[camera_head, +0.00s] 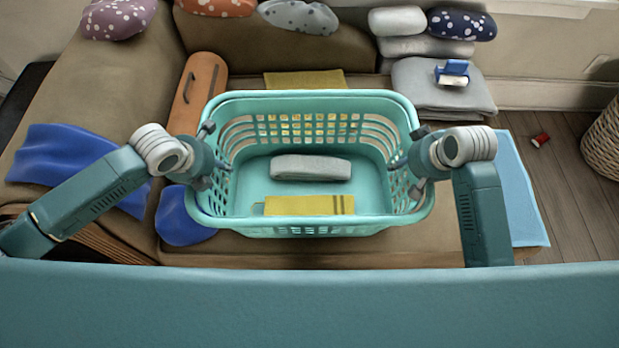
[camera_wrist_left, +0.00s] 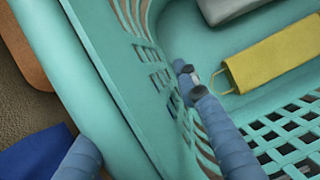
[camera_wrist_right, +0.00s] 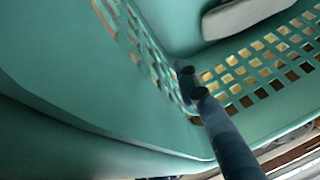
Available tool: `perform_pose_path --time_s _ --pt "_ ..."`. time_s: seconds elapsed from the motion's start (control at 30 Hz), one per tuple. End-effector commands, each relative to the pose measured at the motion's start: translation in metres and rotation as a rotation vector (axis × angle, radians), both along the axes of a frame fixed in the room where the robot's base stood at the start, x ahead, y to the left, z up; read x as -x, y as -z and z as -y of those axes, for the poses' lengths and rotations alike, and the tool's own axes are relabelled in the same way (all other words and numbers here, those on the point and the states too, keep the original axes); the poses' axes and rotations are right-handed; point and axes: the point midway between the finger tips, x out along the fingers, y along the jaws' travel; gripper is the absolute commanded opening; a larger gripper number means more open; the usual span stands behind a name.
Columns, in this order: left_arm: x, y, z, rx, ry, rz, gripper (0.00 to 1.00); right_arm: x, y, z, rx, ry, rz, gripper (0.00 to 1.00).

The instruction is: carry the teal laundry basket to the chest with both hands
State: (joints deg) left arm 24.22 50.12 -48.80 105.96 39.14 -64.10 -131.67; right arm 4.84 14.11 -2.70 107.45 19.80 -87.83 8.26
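The teal laundry basket (camera_head: 310,222) is upright in the middle of the head view, above the brown seat; I cannot tell whether it touches it. A grey folded cloth (camera_head: 311,168) and a yellow cloth (camera_head: 308,205) lie inside. My left gripper (camera_head: 212,162) is shut on its left wall, with one finger inside; both fingers show in the left wrist view (camera_wrist_left: 140,115). My right gripper (camera_head: 408,165) is shut on the right wall; its inner finger shows in the right wrist view, and the outer one is hidden there. I cannot make out a chest.
The brown sofa (camera_head: 75,90) with cushions lies left and behind. Folded grey cloths (camera_head: 440,90) with a blue-and-white item (camera_head: 453,72) are at the back right. A light blue cloth (camera_head: 522,195) hangs at the right. Wooden floor and a wicker basket (camera_head: 604,140) are farther right.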

Motion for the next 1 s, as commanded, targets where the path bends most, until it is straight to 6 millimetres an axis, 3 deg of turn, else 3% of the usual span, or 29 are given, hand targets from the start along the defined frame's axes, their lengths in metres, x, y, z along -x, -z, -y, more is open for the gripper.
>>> perform_pose_path --time_s 0.27,0.43,1.0 --pt "-0.0001 0.0010 0.0001 0.000 0.000 0.000 0.31 -0.0005 0.0006 -0.0003 0.000 0.000 0.000 0.31" --pt "0.0000 0.0009 0.0000 0.000 0.000 0.000 0.00 -0.0004 0.0005 -0.0003 0.000 0.000 0.000 0.00" --pt "-0.0017 -0.0040 0.0001 0.001 0.000 0.004 0.00 -0.0016 -0.0042 0.0000 -0.001 0.000 0.005 0.00"
